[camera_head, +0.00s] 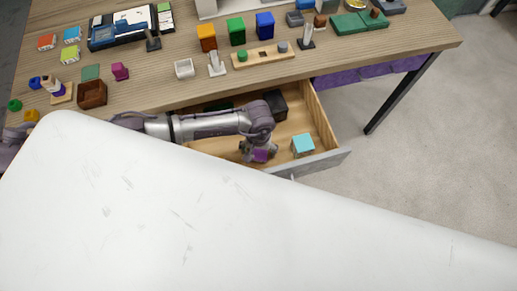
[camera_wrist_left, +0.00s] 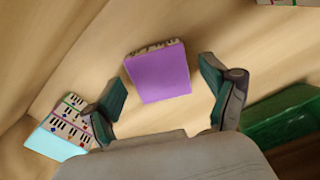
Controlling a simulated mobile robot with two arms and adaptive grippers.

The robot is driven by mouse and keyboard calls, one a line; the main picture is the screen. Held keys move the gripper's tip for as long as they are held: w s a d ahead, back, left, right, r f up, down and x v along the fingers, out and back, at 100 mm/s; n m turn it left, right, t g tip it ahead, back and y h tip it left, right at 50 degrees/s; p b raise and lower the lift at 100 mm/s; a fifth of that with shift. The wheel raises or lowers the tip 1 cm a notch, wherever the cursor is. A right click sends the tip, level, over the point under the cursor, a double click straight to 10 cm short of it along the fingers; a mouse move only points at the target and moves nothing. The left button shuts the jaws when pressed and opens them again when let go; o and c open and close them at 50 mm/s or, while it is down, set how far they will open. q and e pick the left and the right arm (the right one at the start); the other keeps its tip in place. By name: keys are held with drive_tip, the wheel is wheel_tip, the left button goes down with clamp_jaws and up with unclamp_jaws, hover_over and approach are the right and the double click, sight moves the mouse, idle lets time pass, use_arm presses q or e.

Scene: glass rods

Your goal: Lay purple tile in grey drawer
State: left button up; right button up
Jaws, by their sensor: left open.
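The purple tile (camera_head: 261,156) is inside the open grey drawer (camera_head: 330,158), which has a light wooden inside and a grey front. In the left wrist view the purple tile (camera_wrist_left: 160,75) lies between and just beyond the fingertips, with a gap on each side. My left gripper (camera_head: 257,150) reaches down into the drawer and is open, with its dark green finger pads apart in the left wrist view (camera_wrist_left: 167,95). The gripper partly hides the tile in the head view. My right gripper does not show.
A light blue block (camera_head: 303,145) lies in the drawer to the right of the gripper, and a black box (camera_head: 276,104) stands toward the back. A green box (camera_wrist_left: 282,115) is beside the gripper in the left wrist view. The wooden desk (camera_head: 345,52) above holds many small objects.

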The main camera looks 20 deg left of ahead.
sight(259, 152)
use_arm(q)
drive_tip(key=shift+r+p, duration=0.3)
drive_tip(key=shift+w+r, duration=0.1)
drive_tip(key=shift+r, duration=0.3)
wheel_tip(259, 152, up, 11)
drive_tip(key=b, duration=0.2)
